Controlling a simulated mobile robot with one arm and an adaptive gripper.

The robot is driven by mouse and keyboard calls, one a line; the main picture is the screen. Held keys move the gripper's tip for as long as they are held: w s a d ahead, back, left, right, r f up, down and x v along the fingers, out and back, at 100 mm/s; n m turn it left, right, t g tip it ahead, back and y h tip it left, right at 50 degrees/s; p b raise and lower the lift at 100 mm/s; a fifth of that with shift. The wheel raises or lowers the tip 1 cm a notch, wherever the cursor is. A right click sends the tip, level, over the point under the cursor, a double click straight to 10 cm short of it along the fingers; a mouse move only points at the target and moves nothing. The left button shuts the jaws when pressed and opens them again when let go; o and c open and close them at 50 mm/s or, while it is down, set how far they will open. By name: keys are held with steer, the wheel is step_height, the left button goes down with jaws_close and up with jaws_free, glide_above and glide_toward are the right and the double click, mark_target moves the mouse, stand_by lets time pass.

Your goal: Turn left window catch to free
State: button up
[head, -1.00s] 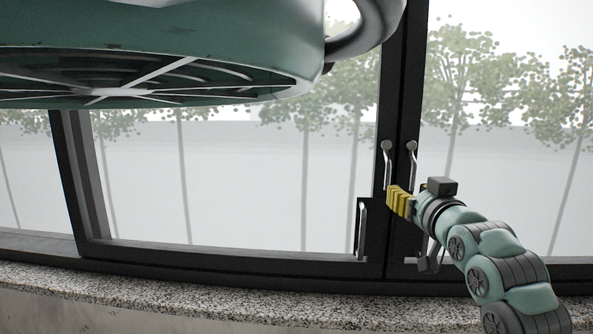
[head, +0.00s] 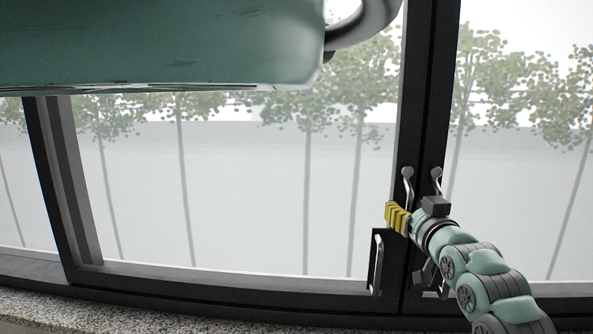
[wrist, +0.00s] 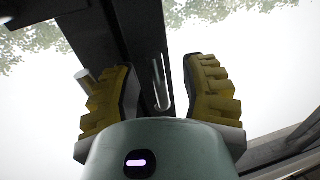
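Two slim silver catches sit side by side on the dark window frame in the head view: the left window catch (head: 408,182) and the right one (head: 437,181). Both hang roughly downward. My gripper (head: 396,217), with yellow ribbed fingers, is at the lower end of the left catch and hides part of it. In the wrist view my gripper (wrist: 157,75) is open, its two fingers apart. A silver bar (wrist: 160,82) lies between them, seemingly untouched; I cannot tell which handle it is. Another silver end (wrist: 86,80) shows beside the left finger.
A silver pull handle (head: 376,262) on a dark plate is just below left of my gripper. A speckled stone sill (head: 150,313) runs below the window. Trees stand outside the glass.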

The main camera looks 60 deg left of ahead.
jaws_close()
stand_by(0.4)
